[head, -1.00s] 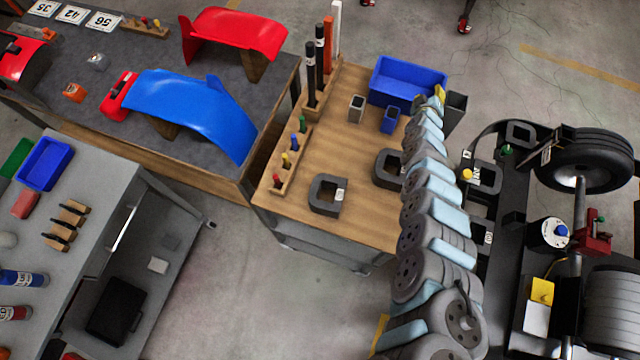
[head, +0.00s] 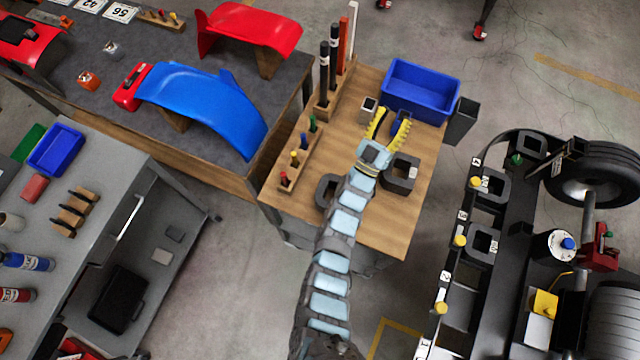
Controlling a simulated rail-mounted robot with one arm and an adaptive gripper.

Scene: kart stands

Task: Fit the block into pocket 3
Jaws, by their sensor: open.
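Two dark grey, C-shaped blocks lie on the wooden-topped table. The right block (head: 403,172) has a small white label and sits just right of my wrist. The left block (head: 327,190) is partly hidden behind my arm. The black rack (head: 508,230) on the right has a row of pockets with small labels. Similar blocks (head: 483,242) sit in its far part. I cannot read which pocket is 3.
A blue bin (head: 420,91) stands at the table's back right, with a dark container (head: 461,120) beside it. Wooden holders with tall sticks (head: 330,75) and small coloured pegs (head: 296,155) line the left edge. Wheels (head: 592,170) stand right of the rack.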

